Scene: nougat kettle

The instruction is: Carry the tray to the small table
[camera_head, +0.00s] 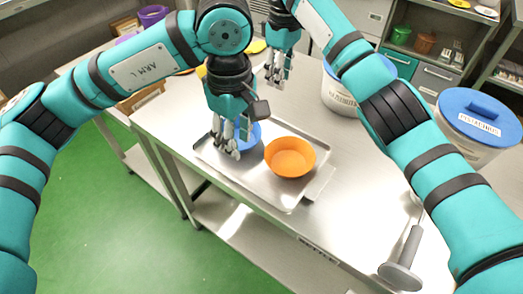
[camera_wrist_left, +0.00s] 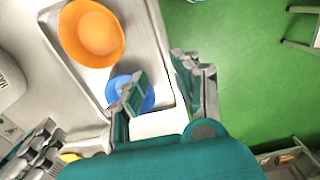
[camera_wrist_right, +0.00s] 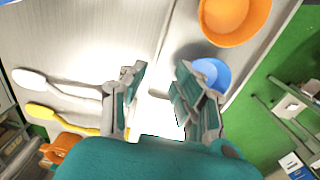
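The metal tray (camera_head: 245,180) lies on the steel table (camera_head: 365,190), with an orange bowl (camera_head: 290,157) and a blue bowl (camera_head: 247,136) on it. My left gripper (camera_head: 229,143) is over the tray's left side, partly hiding the blue bowl. In the left wrist view its fingers (camera_wrist_left: 165,92) are apart, one on each side of the tray's rim; I cannot tell whether they touch it. My right gripper (camera_head: 275,75) is beyond the tray's far side. In the right wrist view its fingers (camera_wrist_right: 163,92) are apart and empty, near the rim. I cannot tell which surface is the small table.
White tubs with blue lids (camera_head: 477,125) stand at the right of the steel table. A white spoon (camera_wrist_right: 60,82) and a yellow spoon (camera_wrist_right: 60,121) lie beside my right gripper. Green floor (camera_head: 100,225) is open at left.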

